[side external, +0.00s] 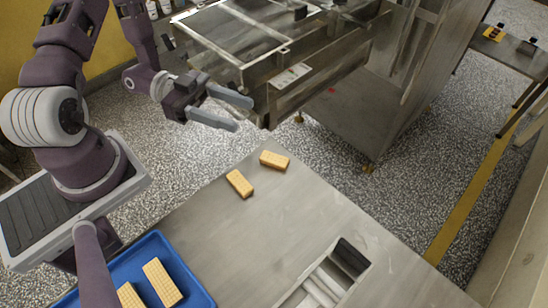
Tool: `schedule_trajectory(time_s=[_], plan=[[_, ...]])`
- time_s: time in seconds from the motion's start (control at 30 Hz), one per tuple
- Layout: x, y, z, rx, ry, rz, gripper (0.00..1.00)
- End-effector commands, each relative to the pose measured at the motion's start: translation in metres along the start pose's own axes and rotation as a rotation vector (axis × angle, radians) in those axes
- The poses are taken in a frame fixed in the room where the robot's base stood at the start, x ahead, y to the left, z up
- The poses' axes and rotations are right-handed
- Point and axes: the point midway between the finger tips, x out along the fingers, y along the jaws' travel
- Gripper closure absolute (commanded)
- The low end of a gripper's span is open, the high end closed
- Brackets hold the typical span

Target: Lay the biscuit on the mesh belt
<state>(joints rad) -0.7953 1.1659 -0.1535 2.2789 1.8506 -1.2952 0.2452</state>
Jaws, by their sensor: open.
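Two golden, rectangular biscuits lie on the bare metal table, one (239,183) nearer and one (274,160) just beyond it to the right. Two more biscuits, one (162,283) and another (130,297), lie in the blue tray (205,291) at bottom left. My gripper (238,110) is open and empty, pointing right, and appears above and beyond the table biscuits, apart from them. I cannot clearly make out the mesh belt. An inset opening (325,280) with pale bars and a dark end is in the table at lower right.
A steel machine (330,100) stands behind the table, with a framed flat top (235,35) close behind my gripper. A side table (515,52) with small items is at upper right. The table's middle (250,235) is clear. Speckled floor shows between table and machine.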

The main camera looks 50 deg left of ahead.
Motion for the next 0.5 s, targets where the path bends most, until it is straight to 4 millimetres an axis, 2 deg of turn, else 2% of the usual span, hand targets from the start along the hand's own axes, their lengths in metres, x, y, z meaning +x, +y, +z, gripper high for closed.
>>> schedule_trajectory(time_s=[0.1, 0.2, 0.3, 0.5], plan=[[-0.002, 0.000, -0.038, 0.007, -0.004, 0.000, 0.49], [0.014, 0.023, -0.025, -0.061, -0.183, 0.163, 0.49], [0.021, 0.038, -0.013, -0.105, -0.377, 0.262, 0.49], [0.025, 0.042, -0.002, -0.114, -0.725, 0.289, 0.49]])
